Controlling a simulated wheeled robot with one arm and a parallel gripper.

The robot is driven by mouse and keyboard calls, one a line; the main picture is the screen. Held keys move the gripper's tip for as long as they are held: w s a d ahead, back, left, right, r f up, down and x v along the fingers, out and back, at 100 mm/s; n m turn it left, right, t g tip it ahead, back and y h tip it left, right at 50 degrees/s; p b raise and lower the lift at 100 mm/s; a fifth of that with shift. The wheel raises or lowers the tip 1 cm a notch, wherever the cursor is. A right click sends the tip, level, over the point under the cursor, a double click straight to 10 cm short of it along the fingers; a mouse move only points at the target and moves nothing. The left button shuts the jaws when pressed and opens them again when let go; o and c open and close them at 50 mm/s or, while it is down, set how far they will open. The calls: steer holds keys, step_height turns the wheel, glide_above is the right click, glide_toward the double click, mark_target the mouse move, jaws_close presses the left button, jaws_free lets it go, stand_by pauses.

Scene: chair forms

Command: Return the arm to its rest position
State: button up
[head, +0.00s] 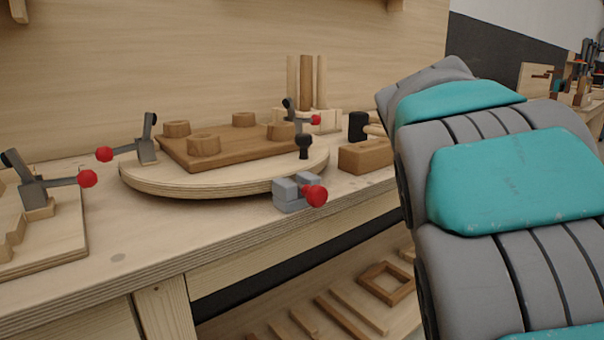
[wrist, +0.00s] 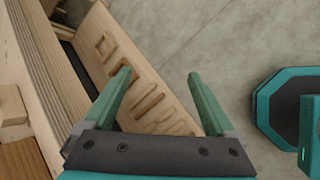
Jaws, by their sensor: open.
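My gripper (wrist: 158,82) shows in the wrist view with its two green fingers spread apart and nothing between them. It points down past the bench edge, over a low wooden shelf and the grey floor. In the head view my grey and teal arm fills the right side, and the gripper itself is out of that picture.
The workbench (head: 120,258) carries a round board (head: 150,187) with a brown wooden piece (head: 220,149) on it. Red-tipped clamps (head: 146,150) stand around it. Below, the shelf (head: 300,318) holds wooden frames and strips. Open floor (wrist: 215,45) lies beside the bench in the wrist view.

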steer(key=s+a+f+m+g+y, duration=0.2)
steer(key=s+a+f+m, duration=0.2)
steer(key=s+f, duration=0.3)
steer(key=s+a+f+m+g+y, duration=0.2)
steer(key=s+a+f+m, duration=0.3)
steer(key=s, duration=0.9)
steer(key=s+a+f+m+g+y, duration=0.1)
steer(key=s+a+f+m, duration=0.4)
steer(key=s+f, duration=0.6)
steer(key=shift+s+a+m+g+y, duration=0.25)
steer(key=shift+m+g+y, duration=0.15)
steer(key=shift+m+y, duration=0.35)
